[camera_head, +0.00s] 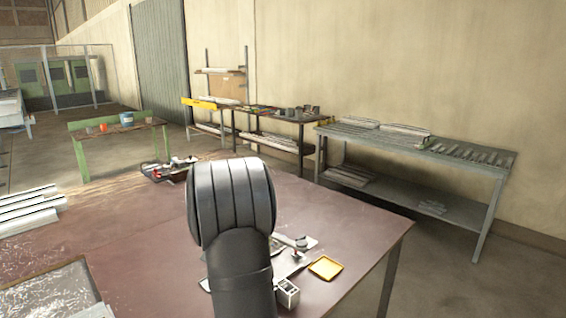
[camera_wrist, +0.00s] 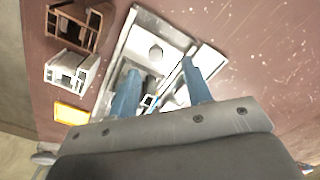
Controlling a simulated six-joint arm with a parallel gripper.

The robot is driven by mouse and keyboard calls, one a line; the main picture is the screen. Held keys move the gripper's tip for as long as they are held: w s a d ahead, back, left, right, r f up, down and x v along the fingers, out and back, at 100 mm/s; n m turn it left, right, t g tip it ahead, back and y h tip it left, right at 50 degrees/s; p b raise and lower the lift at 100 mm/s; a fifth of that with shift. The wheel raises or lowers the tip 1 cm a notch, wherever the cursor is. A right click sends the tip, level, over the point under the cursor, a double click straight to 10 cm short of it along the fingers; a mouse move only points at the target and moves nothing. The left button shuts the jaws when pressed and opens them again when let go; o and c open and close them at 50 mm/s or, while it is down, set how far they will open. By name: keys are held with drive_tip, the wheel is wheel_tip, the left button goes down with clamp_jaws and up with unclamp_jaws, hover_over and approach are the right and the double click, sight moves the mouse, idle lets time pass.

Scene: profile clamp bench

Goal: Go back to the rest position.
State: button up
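My gripper (camera_wrist: 160,68) shows in the wrist view with two blue fingers spread apart, and I see nothing held between them. Below the fingers lies a light metal clamp fixture (camera_wrist: 137,43) with a round knob, on the reddish-brown table. A small dark part and a small white square profile end (camera_wrist: 149,100) show between the fingers, lower down. In the head view my dark arm hides the gripper and part of the fixture (camera_head: 296,243), which shows just to the right of the arm.
A white profile piece (camera_wrist: 68,70), a brown profile piece (camera_wrist: 73,27) and a yellow tray (camera_wrist: 71,112) lie left of the fixture. On the table (camera_head: 340,222), long silver profiles (camera_head: 30,208) lie left and a red tool (camera_head: 168,170) behind.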

wheel_tip(320, 180, up, 11)
drive_tip(key=w+a+f+n, duration=0.4)
drive_tip(key=f, duration=0.4)
drive_tip(key=shift+w+f+n, duration=0.15)
drive_tip(key=shift+f+n, duration=0.15)
drive_tip(key=shift+f, duration=0.05)
